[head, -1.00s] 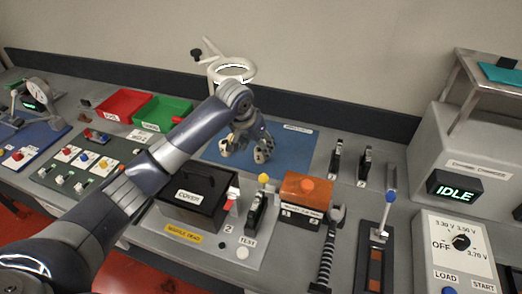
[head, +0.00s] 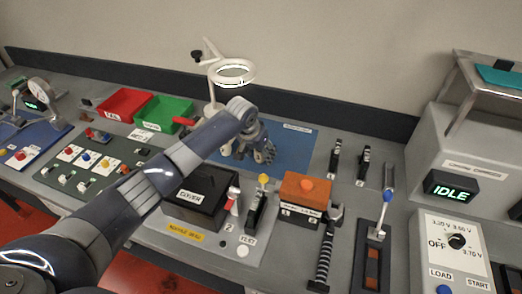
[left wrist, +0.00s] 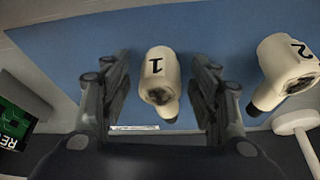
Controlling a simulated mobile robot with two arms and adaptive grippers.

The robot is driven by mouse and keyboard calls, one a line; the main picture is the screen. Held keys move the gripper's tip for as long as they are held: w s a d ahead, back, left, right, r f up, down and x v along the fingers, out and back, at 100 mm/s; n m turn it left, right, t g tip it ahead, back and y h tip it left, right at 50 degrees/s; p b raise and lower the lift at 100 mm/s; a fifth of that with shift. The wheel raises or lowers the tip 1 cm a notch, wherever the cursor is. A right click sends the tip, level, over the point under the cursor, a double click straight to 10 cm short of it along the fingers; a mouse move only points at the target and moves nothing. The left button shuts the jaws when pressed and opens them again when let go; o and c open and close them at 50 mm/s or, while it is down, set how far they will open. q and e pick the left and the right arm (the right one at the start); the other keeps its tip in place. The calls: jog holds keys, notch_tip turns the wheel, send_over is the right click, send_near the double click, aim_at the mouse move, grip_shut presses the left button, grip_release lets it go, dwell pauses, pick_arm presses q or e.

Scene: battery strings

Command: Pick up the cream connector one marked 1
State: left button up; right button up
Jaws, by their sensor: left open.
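The cream connector marked 1 (left wrist: 158,75) shows in the left wrist view, standing over the blue mat (left wrist: 215,35) between the two fingers of my left gripper (left wrist: 162,64). The fingers are open, with a gap on each side of it. A second cream connector marked 2 (left wrist: 283,70) is to the right, outside the fingers. In the head view my left gripper (head: 250,153) is over the blue mat (head: 292,145) and largely hides the connectors. My right gripper is not in view.
A white ring magnifier (head: 233,73) stands behind the mat; its round white base (left wrist: 294,120) is near connector 2. Green (head: 163,113) and red (head: 122,102) bins are left. A black cover box (head: 200,197) and an orange block (head: 305,187) are in front.

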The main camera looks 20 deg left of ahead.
pick_arm(q)
jog(key=c, duration=1.2)
jog(key=shift+c, duration=0.2)
jog(key=shift+r, duration=0.15)
